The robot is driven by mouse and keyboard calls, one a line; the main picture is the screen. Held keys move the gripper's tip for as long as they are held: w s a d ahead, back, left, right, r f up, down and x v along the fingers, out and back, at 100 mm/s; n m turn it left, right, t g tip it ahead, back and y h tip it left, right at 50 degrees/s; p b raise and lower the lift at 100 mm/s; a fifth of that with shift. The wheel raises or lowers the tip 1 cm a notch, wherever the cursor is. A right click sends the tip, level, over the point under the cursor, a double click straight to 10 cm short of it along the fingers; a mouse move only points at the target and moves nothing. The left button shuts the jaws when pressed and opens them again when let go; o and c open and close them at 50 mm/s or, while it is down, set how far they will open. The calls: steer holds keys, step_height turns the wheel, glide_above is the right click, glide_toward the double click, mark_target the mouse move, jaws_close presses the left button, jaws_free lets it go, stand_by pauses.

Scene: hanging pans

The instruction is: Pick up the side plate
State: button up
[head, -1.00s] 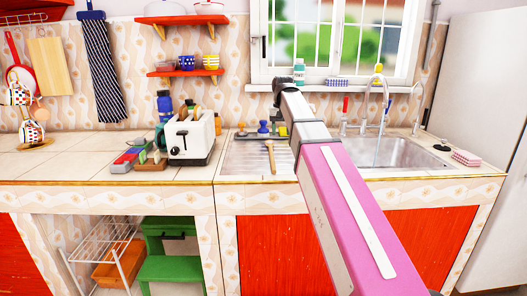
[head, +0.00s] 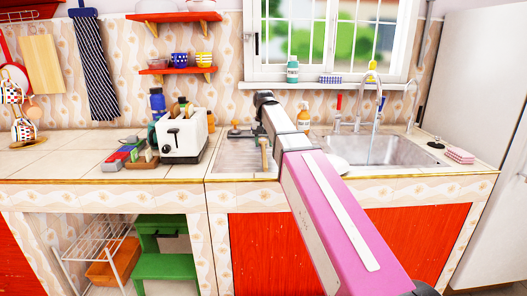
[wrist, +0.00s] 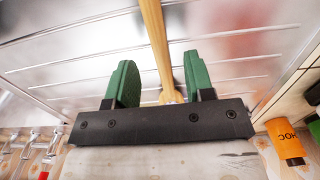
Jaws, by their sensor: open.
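A white rounded shape (head: 337,162), perhaps the side plate, shows beside my arm at the left edge of the sink. My arm hides part of it. My gripper (wrist: 158,60) is open in the wrist view, with its two green fingers apart above the ribbed metal drainboard (wrist: 80,45). A wooden handle (wrist: 153,30) shows between and beyond the fingers, and nothing is clearly held. No plate is clear in the wrist view. In the head view my own arm hides the gripper.
The sink (head: 395,152) with its tap (head: 378,115) lies right of my arm. A white toaster (head: 182,137) stands left of the drainboard. An orange bottle (head: 303,116) stands behind my arm, also in the wrist view (wrist: 286,142). Tiled counter at far left is mostly clear.

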mark_target(264, 150)
steer(key=shift+f, duration=1.55)
jaws_close()
steer(key=shift+r, duration=0.15)
